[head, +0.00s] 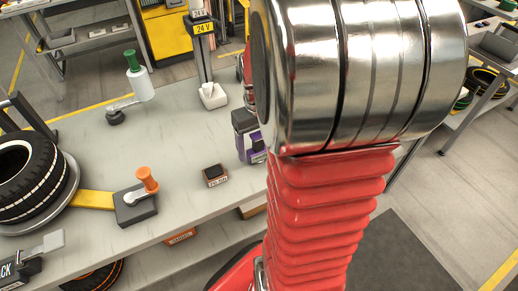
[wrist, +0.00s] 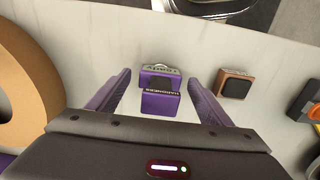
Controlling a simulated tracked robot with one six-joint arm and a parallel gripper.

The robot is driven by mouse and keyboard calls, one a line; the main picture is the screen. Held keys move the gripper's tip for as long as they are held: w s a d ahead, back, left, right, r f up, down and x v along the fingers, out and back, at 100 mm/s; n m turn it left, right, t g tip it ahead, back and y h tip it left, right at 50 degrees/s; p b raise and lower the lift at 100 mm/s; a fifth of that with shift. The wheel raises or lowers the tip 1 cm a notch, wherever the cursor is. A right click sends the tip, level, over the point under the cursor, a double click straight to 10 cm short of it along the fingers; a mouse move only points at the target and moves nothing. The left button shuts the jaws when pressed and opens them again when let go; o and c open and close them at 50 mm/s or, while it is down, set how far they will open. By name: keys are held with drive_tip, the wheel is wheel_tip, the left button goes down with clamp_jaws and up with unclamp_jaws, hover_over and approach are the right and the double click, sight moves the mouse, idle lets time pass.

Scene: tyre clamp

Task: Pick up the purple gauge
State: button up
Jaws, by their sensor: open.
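The purple gauge (wrist: 160,100) stands on the pale worktop in the wrist view, a small purple block with dark lettering and a rounded, lighter part at its far side. My gripper (wrist: 160,76) is open, with one purple finger on each side of the gauge. Gaps show between the gauge and both fingers, and nothing is held. How far the fingertips are above the worktop is not clear. In the head view my red arm covers much of this spot. A dark and purple shape shows at its left edge; I cannot tell gauge from gripper there.
A small brown box with a black top (wrist: 234,84) stands right of the gauge in the wrist view. A large tan round thing (wrist: 38,75) is at the left. In the head view, an orange-handled clamp (head: 138,200) and a tyre (head: 30,180) stand on the worktop (head: 180,135).

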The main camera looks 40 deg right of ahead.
drive_tip(key=shift+c, duration=0.5)
drive_tip(key=c, duration=1.1)
